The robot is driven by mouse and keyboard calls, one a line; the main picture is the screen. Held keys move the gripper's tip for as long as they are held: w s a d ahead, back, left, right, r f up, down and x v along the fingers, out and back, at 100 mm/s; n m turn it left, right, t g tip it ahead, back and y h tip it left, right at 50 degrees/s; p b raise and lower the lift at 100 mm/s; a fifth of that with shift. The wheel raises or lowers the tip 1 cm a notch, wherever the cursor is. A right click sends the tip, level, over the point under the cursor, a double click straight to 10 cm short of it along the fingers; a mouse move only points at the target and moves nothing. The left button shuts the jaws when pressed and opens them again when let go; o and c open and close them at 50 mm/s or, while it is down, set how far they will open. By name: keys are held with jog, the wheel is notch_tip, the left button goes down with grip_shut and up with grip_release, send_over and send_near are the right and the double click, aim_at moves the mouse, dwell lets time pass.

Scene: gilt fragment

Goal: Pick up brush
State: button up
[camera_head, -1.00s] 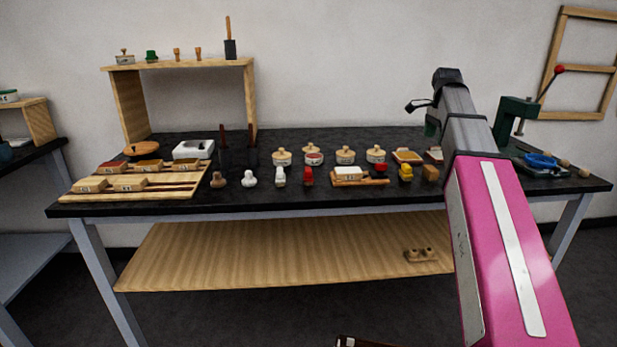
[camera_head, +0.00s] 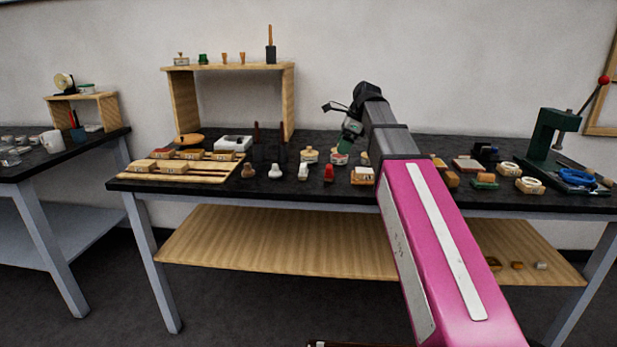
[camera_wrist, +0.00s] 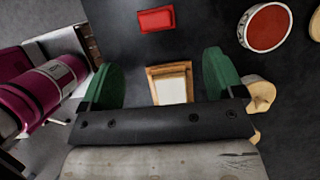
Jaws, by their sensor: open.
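No brush can be made out for certain. An upright wooden handle in a dark block, possibly the brush (camera_head: 271,45), stands on top of the small wooden shelf at the back of the black table. My gripper (camera_head: 347,134) is over the table, right of and lower than that handle. In the wrist view my gripper (camera_wrist: 162,78) is open, its green fingers apart. A wooden-framed tray with a white pad (camera_wrist: 171,86) shows between and beyond them, not held.
A red block (camera_wrist: 156,19) and a round red-topped pot (camera_wrist: 266,27) lie near the gripper. Wooden racks (camera_head: 185,168) are at the table's left. A green press (camera_head: 548,145) stands at the right. The wooden shelf (camera_head: 228,67) rises at the back.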

aim_at(329, 166)
jog(key=x, duration=0.7)
jog(key=a+x, duration=0.1)
jog(key=x, duration=0.3)
jog(key=shift+s+r, duration=0.1)
jog(key=shift+s, duration=0.15)
jog(key=c, duration=1)
